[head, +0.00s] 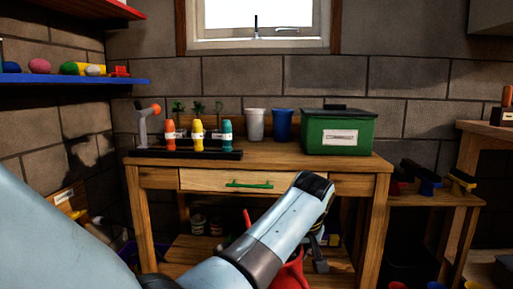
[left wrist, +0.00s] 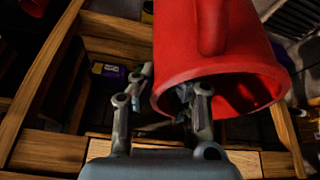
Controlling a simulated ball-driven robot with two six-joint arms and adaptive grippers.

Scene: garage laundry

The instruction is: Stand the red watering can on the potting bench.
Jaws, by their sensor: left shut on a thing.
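The red watering can (head: 290,276) is low in front of the potting bench (head: 262,158) in the head view, mostly hidden behind my left arm. In the left wrist view the can (left wrist: 225,60) fills the upper middle, with its open rim facing the camera. My left gripper (left wrist: 163,88) is shut on the can's rim wall, one finger outside and one inside the opening. In the head view the gripper (head: 318,255) shows below the bench top, partly hidden by my arm. My right gripper is not in view.
On the bench, a dark rack (head: 185,154) with colored bottles stands left and a green box (head: 340,133) right. A white cup (head: 254,124) and a blue cup (head: 282,124) stand at the back. The front middle is clear. The drawer (head: 215,180) is closed.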

